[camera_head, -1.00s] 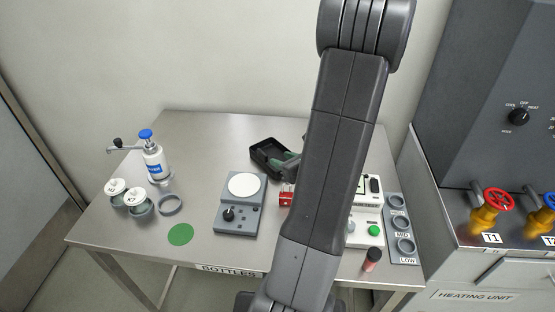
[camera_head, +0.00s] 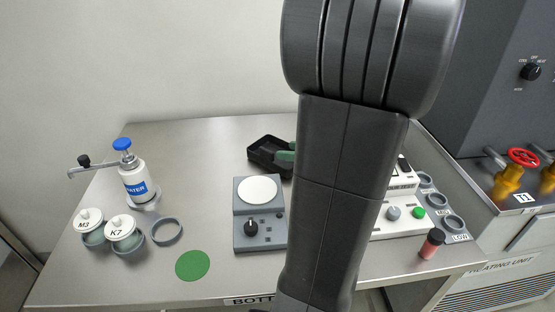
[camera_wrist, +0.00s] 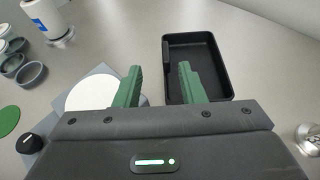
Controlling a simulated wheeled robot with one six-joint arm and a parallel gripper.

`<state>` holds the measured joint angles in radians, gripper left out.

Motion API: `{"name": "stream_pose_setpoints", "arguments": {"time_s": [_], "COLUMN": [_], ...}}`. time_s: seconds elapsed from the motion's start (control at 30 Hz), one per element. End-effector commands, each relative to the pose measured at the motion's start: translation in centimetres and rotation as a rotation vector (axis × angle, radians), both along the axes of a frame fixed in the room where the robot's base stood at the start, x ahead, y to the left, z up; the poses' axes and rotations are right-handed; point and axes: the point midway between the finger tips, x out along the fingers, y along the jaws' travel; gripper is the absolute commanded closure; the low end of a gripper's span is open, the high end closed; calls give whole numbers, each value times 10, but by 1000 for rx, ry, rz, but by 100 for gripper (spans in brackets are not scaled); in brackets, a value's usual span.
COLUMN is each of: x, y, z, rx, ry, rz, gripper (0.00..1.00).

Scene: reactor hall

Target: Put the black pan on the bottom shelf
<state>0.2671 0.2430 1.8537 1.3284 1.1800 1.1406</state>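The black pan (camera_head: 262,150), a shallow rectangular tray with a raised rim, lies on the steel table (camera_head: 215,142) towards the back. In the wrist view the pan (camera_wrist: 219,70) is empty, just ahead of my gripper (camera_wrist: 160,82). The two green fingers are apart with nothing between them. The right finger overlaps the pan's near left part in the picture; I cannot tell if it touches. In the head view my arm hides most of the gripper. No bottom shelf can be made out.
A water bottle (camera_head: 135,185), lidded jars M7 (camera_head: 90,222) and K7 (camera_head: 122,228) and a green disc (camera_head: 193,265) are at left. A red-brown vial (camera_head: 432,243) stands at right.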

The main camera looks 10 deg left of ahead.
Motion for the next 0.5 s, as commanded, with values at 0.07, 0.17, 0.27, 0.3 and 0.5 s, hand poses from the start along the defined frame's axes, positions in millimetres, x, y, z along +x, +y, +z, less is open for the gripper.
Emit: {"name": "stream_pose_setpoints", "arguments": {"time_s": [0.07,0.17,0.27,0.3,0.5], "x": [6,14,21,24,32], "y": [13,27,40,45,56], "z": [-6,-14,-20,-22,-27], "rx": [1,2,1,1,0], "ry": [3,3,2,2,0], "rz": [5,5,4,3,0], "gripper": [64,64,64,64,64]}}
